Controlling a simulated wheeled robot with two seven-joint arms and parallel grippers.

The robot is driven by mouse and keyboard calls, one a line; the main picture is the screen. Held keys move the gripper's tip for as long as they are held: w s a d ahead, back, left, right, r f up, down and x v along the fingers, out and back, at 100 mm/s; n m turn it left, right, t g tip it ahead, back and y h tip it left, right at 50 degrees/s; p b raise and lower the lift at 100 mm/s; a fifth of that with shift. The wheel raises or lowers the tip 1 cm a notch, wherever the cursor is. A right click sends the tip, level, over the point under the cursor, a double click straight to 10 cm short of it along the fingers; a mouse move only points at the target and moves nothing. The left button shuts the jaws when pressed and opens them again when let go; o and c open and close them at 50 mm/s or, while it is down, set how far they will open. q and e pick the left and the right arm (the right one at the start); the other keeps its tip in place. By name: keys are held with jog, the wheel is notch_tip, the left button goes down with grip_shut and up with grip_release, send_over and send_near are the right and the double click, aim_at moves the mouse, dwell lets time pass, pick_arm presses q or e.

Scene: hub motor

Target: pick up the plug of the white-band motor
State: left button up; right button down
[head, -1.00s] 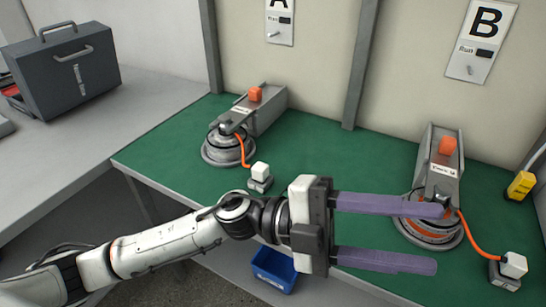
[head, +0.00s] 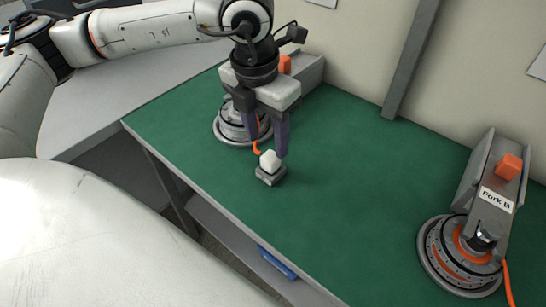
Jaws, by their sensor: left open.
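The motor with pale grey-white bands (head: 231,128) sits in its fork at the back left of the green mat, partly hidden behind my left gripper. Its orange cable runs forward to a white plug (head: 270,159), which sits on a small grey block (head: 271,176). My left gripper (head: 267,149) points down at the plug, with its two purple fingers apart. In this view one finger is left of the plug and the other right of it. I cannot tell whether they touch it. My right gripper is not in view.
The orange-band motor (head: 452,262) sits in Fork B (head: 496,199) at the right, its orange cable leaving the bottom edge. The green mat (head: 350,190) between the motors is clear. A blue bin (head: 277,262) is below the table's front edge.

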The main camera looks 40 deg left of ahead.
aim_at(271, 156)
pick_arm(q)
jog(key=f, duration=0.4)
jog(key=w+f, duration=0.1)
jog(key=f, duration=0.1)
jog(key=shift+d+f+p, duration=0.1)
jog(key=shift+f+p, duration=0.2)
jog(key=shift+f, duration=0.05)
grip_shut()
jog(key=shift+r, duration=0.1)
